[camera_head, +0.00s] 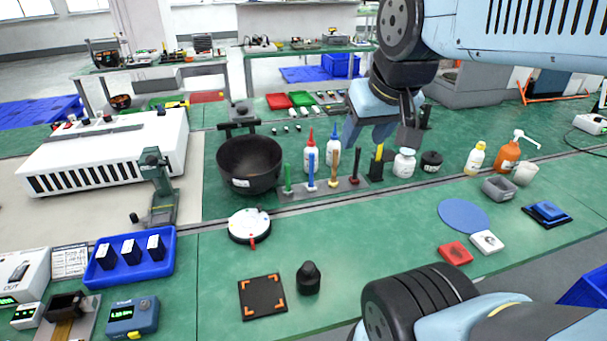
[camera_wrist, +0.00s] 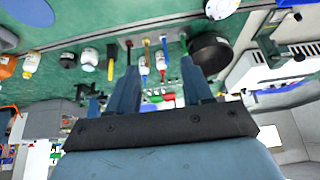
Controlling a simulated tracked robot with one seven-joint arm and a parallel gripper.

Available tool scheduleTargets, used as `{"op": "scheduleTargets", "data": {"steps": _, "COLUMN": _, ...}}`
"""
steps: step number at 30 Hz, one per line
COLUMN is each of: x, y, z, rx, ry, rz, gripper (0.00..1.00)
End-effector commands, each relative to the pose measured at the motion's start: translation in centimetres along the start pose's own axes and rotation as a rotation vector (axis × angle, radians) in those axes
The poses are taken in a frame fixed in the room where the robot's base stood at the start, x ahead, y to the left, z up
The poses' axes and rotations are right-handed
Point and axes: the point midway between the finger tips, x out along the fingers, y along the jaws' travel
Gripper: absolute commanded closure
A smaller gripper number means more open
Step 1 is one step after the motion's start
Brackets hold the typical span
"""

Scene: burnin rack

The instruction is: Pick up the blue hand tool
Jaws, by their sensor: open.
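The blue hand tool (camera_head: 311,171) stands upright in a grey rack (camera_head: 345,189) on the green bench, between a green tool (camera_head: 287,178) and an orange-yellow tool (camera_head: 333,168). My gripper (camera_head: 381,137) is open and empty, up and to the right of the blue tool in the head view, near the yellow-and-black tool. In the wrist view the blue tool (camera_wrist: 165,46) shows beyond the tips of my open gripper (camera_wrist: 159,68), between the two fingers in the picture. No contact between them shows.
A red tool (camera_head: 355,164) shares the rack. A black bowl (camera_head: 249,163) stands to its left; red-capped (camera_head: 310,157) and blue-capped bottles (camera_head: 333,148) stand behind. A white jar (camera_head: 404,163) stands to the right.

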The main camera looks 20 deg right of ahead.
Motion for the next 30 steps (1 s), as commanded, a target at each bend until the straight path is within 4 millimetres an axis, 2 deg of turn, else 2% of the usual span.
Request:
{"op": "scheduleTargets", "data": {"steps": 5, "x": 0.5, "y": 0.0, "z": -1.4, "rx": -0.021, "ry": -0.026, "rz": -0.001, "gripper": 0.49}}
{"op": "scheduleTargets", "data": {"steps": 14, "x": 3.3, "y": -0.1, "z": -6.4, "rx": -0.110, "ry": -0.125, "rz": -0.009, "gripper": 0.49}}
{"op": "scheduleTargets", "data": {"steps": 23, "x": 7.6, "y": -0.1, "z": -11.3, "rx": -0.206, "ry": -0.226, "rz": -0.030, "gripper": 0.49}}
{"op": "scheduleTargets", "data": {"steps": 30, "x": 12.1, "y": -0.1, "z": -14.7, "rx": -0.282, "ry": -0.305, "rz": -0.053, "gripper": 0.49}}
